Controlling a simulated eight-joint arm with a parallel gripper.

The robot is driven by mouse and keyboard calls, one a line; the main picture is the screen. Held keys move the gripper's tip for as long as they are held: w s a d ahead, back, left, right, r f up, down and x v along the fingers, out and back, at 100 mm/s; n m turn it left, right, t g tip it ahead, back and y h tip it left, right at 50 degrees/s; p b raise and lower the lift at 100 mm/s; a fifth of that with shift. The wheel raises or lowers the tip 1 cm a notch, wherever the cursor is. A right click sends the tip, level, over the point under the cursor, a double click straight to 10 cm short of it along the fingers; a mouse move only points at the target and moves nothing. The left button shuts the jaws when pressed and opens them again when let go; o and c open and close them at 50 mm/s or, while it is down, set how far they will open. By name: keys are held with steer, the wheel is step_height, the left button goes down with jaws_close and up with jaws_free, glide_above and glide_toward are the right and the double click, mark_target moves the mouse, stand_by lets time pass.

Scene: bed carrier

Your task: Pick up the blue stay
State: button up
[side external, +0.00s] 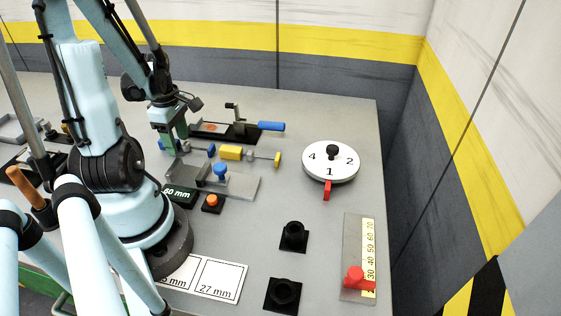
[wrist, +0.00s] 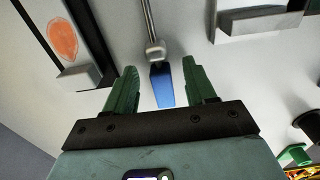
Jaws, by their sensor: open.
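The blue stay (wrist: 163,86) shows in the wrist view as a blue block joined to a thin metal rod with a metal collar. The block lies between the two green fingers of my gripper (wrist: 160,70), with a gap on each side. The fingers are open and hold nothing. In the side view my gripper (side external: 174,143) points down, low over the table, and hides part of the stay. A small blue end (side external: 211,150) shows just to its right, seemingly on the same rod. I cannot tell the fingers' exact height over the stay.
A yellow stay (side external: 231,152) lies just right. A dark vise-like fixture (side external: 240,132) with a blue handle stands behind. A grey bracket (side external: 236,183) with a blue knob is in front. A numbered white dial (side external: 331,162) stands farther right.

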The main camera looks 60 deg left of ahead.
jaws_close()
steer(key=shift+r, duration=0.15)
stand_by(0.4)
